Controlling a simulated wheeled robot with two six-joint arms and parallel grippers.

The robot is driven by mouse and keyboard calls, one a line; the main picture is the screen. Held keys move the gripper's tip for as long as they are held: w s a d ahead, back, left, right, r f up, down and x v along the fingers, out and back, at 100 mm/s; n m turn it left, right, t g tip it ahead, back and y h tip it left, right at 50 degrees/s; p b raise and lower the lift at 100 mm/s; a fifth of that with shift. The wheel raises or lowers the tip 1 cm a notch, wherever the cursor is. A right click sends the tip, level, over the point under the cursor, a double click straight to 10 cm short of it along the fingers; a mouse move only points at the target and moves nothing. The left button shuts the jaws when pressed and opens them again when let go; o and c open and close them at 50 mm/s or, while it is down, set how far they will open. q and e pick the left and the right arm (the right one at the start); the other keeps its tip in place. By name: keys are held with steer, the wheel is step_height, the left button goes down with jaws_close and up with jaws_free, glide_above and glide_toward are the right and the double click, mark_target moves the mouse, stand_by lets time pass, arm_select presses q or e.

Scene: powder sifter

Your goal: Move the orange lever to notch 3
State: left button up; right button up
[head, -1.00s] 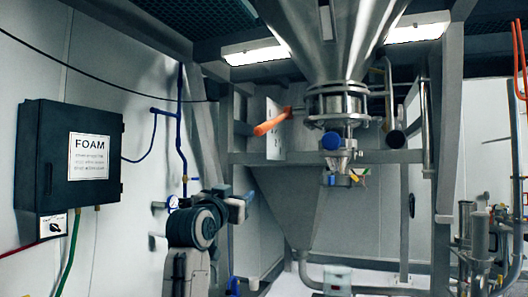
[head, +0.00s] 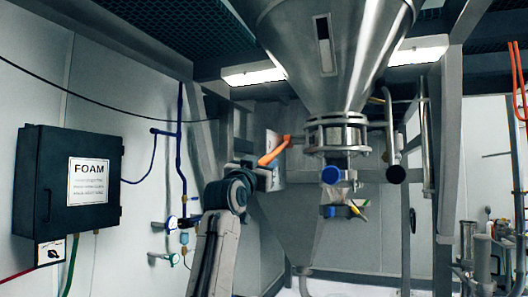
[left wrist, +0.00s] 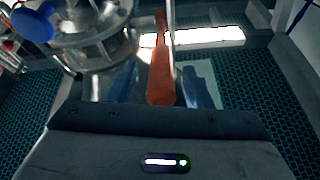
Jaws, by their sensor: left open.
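The orange lever (head: 270,156) sticks out from the neck of the steel hopper, beside a pale upright plate (head: 274,181). Any notch markings on the plate are too small to read. My left gripper (head: 262,172) is raised just below and around the lever's free end. In the left wrist view the lever (left wrist: 161,72) runs between the two open fingers (left wrist: 160,84), which stand apart on either side of it. I cannot see either finger touching it. My right gripper is out of view.
The hopper cone (head: 335,60) hangs above, with a blue round knob (head: 331,175) below its neck to the right of the lever. A black FOAM box (head: 70,178) is on the left wall, with blue pipes (head: 180,140) beyond it.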

arm_select(q)
steer(key=shift+p+x, duration=0.35)
steer(key=shift+x, duration=0.65)
steer(key=shift+f, duration=0.1)
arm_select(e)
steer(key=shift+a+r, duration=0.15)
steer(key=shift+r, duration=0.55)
